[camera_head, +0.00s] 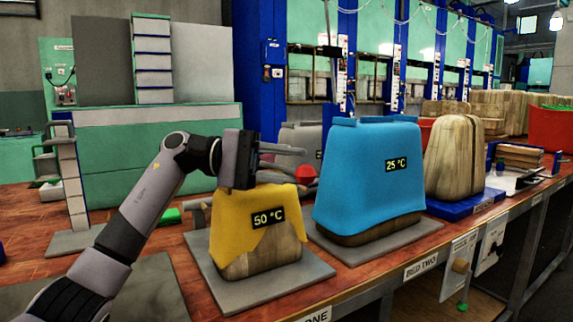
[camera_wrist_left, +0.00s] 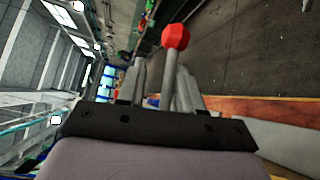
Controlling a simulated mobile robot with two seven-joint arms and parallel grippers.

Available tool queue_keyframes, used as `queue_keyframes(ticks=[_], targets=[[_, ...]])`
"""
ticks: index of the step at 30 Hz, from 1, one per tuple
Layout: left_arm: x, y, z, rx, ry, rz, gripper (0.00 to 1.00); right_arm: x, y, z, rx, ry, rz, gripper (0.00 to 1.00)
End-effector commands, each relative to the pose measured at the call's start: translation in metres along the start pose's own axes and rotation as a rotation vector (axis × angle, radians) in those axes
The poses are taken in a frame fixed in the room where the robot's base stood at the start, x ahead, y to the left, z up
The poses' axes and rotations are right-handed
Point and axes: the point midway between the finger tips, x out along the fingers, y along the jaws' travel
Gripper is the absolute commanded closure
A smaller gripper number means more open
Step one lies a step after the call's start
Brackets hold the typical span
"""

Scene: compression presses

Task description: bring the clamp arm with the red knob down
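The red knob (camera_head: 305,173) sits behind the top of the yellow-covered block, next to my left gripper's fingers. In the left wrist view the red knob (camera_wrist_left: 176,36) tops a grey rod, the clamp arm (camera_wrist_left: 168,75), which runs down toward the gripper between or just past the fingers. My left gripper (camera_head: 300,161) reaches in from the left above the yellow cover; its fingers look parted. I cannot tell whether they touch the clamp arm. The clamp arm's lower end and pivot are hidden. My right gripper is not in view.
The yellow cover marked 50 °C (camera_head: 240,212) drapes a wooden block on a grey plate (camera_head: 270,290). Right of it stands a blue cover marked 25 °C (camera_head: 360,170). Farther right is a bare wooden block (camera_head: 455,155) on a blue base. The bench (camera_head: 380,270) front edge runs along the right.

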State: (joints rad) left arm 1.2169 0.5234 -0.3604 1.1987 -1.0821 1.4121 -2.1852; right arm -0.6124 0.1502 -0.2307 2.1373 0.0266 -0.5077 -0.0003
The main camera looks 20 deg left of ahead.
Motion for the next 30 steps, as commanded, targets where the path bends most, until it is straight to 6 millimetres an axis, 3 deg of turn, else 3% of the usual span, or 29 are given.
queue_keyframes(ticks=[10,21,30], targets=[[-0.004,0.001,0.0,0.001,0.002,0.003,0.64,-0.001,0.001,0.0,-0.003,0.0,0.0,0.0],[-0.059,0.001,-0.001,-0.001,0.003,0.002,0.64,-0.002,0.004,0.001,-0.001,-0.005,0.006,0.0],[-0.072,0.0,0.0,-0.001,0.0,-0.001,0.64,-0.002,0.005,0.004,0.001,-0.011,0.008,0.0]])
